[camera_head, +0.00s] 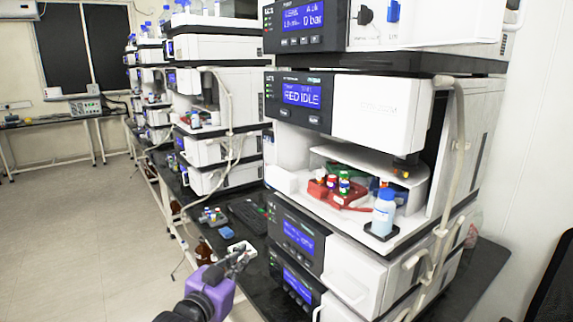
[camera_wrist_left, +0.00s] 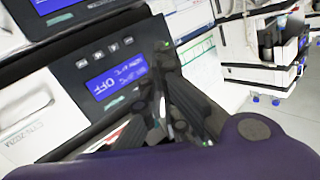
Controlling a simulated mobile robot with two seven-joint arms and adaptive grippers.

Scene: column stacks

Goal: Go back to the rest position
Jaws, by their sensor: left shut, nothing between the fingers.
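My left gripper (camera_head: 240,254) shows in the head view at the lower middle, on a purple wrist, just left of the nearest instrument stack (camera_head: 300,255). Its dark fingers are shut and hold nothing. In the left wrist view the gripper (camera_wrist_left: 165,60) lies in front of a panel (camera_wrist_left: 110,75) with a blue screen. I cannot tell whether the fingers touch the panel. My right gripper is not in view.
A black bench (camera_head: 262,285) carries the stack, a keyboard (camera_head: 248,214) and small items. A blue-capped bottle (camera_head: 383,214) and a red vial rack (camera_head: 338,193) stand in the stack's open bay. More stacks (camera_head: 205,110) line up behind. The floor (camera_head: 75,235) at left is clear.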

